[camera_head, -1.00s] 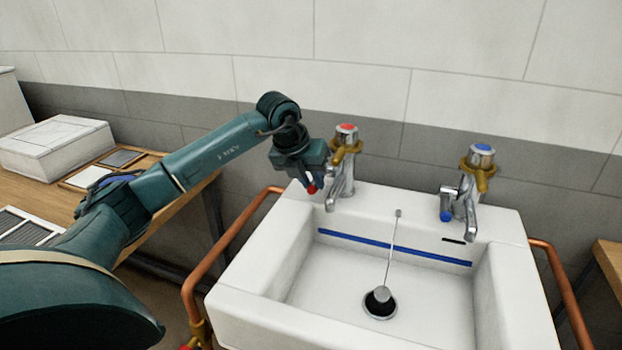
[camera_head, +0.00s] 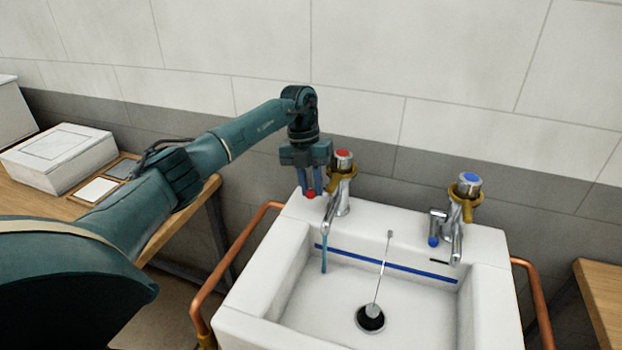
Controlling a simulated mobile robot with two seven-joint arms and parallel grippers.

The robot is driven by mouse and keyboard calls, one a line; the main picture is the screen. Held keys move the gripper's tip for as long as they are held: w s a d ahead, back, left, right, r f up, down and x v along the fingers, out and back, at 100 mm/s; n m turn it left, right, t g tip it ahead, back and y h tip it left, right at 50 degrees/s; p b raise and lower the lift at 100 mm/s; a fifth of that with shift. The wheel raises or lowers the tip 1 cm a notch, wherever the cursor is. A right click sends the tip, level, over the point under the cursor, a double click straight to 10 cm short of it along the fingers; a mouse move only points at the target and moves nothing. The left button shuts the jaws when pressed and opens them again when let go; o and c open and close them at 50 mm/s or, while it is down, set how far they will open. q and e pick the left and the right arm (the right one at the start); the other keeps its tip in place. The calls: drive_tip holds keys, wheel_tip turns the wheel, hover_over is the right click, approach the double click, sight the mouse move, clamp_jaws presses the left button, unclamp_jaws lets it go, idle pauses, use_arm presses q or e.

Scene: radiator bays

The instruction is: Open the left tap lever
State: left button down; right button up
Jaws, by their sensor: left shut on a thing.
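The left tap (camera_head: 342,190) is chrome with a red-marked top and a brass-coloured collar, at the back left of the white sink (camera_head: 262,275). Its lever has a red tip (camera_head: 310,195). My left gripper (camera_head: 311,188) points down on the left side of this tap, shut on the lever; the fingers hide most of the lever. A thin blue stream of water (camera_head: 324,252) runs from the left tap's spout. My right gripper is not in view.
The right tap (camera_head: 463,205), with a blue top and a blue-tipped lever (camera_head: 434,240), stands at the back right of the sink. A plug (camera_head: 370,317) on a thin rod is in the basin. Copper pipes (camera_head: 228,262) flank the sink. A white box (camera_head: 60,157) is on the left wooden bench.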

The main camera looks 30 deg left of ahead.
use_arm(q)
drive_tip(key=shift+w+a+r+g, duration=0.1)
drive_tip(key=shift+w+r+g, duration=0.2)
drive_tip(key=shift+g, duration=0.1)
idle(0.4)
drive_tip(key=c, duration=1.3)
unclamp_jaws()
drive_tip(key=shift+r, duration=0.1)
drive_tip(key=v, duration=1.3)
drive_tip(key=shift+w+a, duration=0.15)
drive_tip(key=shift+a, duration=0.05)
